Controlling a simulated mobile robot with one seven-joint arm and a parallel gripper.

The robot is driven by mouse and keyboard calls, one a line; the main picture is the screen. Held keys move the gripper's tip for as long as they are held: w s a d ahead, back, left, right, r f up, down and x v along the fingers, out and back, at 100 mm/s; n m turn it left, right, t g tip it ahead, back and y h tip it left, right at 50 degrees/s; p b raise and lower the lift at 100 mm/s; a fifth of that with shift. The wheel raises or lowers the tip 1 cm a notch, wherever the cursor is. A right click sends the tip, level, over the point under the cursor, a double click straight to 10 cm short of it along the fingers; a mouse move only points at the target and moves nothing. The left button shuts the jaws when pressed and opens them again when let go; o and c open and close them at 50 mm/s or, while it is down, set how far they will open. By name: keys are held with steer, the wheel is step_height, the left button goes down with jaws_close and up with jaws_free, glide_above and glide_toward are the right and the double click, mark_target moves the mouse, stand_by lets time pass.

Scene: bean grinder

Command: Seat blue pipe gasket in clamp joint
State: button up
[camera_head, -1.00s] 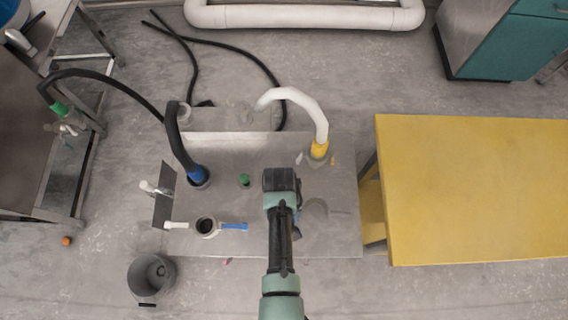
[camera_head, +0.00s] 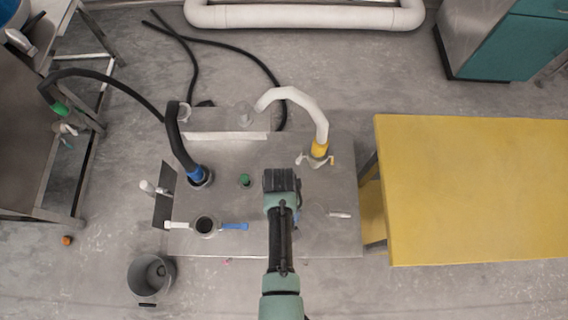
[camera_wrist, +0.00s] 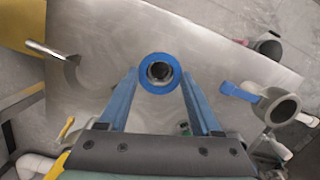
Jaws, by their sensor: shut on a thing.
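The blue gasket (camera_wrist: 160,89), a ring around a dark centre, is between the fingertips of my gripper (camera_wrist: 160,76) in the wrist view, above the steel tabletop. My gripper is shut on it. In the head view my gripper (camera_head: 281,181) points down over the table's middle and hides the gasket. A grey ring-shaped joint (camera_head: 205,226) with one white and one blue handle, seemingly the clamp joint, stands open-topped to the left of my gripper. It also shows at the right of the wrist view (camera_wrist: 284,108). The gasket is apart from it.
A black hose with a blue collar (camera_head: 197,174) and a green fitting (camera_head: 244,180) stand left of my gripper. A white pipe with a yellow collar (camera_head: 319,149) rises behind right. A yellow table (camera_head: 470,190) is at right, and a grey bucket (camera_head: 152,272) is on the floor.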

steer(key=shift+f+b, duration=0.65)
steer(key=shift+f, duration=0.25)
steer(key=o, duration=1.4)
steer(key=r, duration=0.4)
steer(key=w+r, duration=0.1)
steer(key=r, duration=0.3)
steer(key=w+r+p, duration=0.1)
steer(key=r, duration=0.4)
steer(key=shift+a, duration=0.25)
steer(key=shift+f, duration=0.1)
